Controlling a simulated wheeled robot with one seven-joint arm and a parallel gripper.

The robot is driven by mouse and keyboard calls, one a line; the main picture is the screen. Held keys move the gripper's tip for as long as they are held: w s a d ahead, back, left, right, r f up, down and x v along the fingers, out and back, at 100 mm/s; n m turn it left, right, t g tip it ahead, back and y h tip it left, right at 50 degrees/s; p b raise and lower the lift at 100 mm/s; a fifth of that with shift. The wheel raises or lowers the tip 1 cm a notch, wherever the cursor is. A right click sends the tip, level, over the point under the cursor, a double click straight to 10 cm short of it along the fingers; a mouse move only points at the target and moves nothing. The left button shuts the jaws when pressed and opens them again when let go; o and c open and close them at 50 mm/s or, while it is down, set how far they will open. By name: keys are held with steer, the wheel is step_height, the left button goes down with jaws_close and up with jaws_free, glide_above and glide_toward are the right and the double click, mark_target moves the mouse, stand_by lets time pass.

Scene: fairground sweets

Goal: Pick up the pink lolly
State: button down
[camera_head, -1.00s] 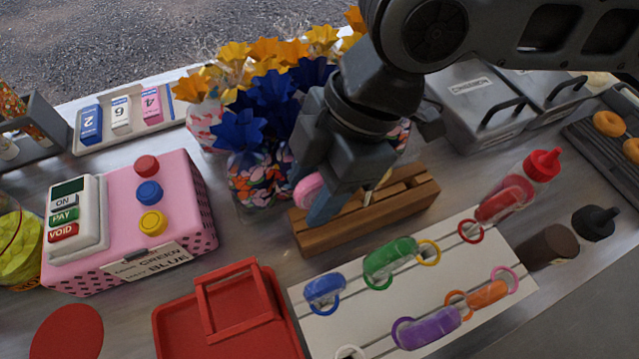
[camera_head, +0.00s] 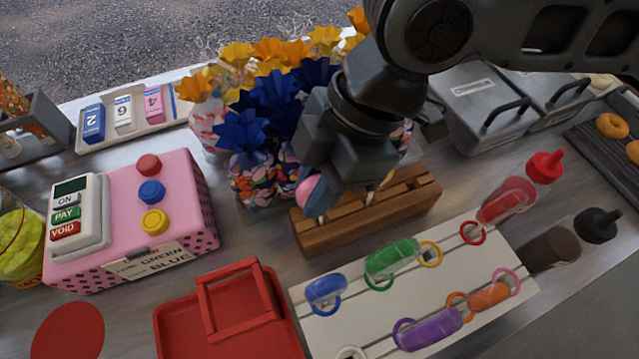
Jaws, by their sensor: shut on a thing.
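The pink lolly (camera_head: 305,190) shows as a round pink edge at the left side of my gripper (camera_head: 318,200). Its white stick shows just below, over the wooden stand (camera_head: 370,213). My gripper points down at the left end of the stand and is shut on the lolly. Most of the lolly is hidden by the fingers. I cannot tell whether the stick is still in the stand. Another pale stick or lolly shows at the right of my gripper, partly hidden.
Bags with blue (camera_head: 262,170) and yellow tops stand close behind and left. A pink till (camera_head: 180,190) is at left, a red tray (camera_head: 225,330) in front. A white board (camera_head: 385,330) with coloured ringed items lies at front right. Grey lidded bins (camera_head: 480,105) stand behind right.

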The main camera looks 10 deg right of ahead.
step_height(320, 180, up, 10)
steer(key=shift+r, duration=0.1)
stand_by(0.4)
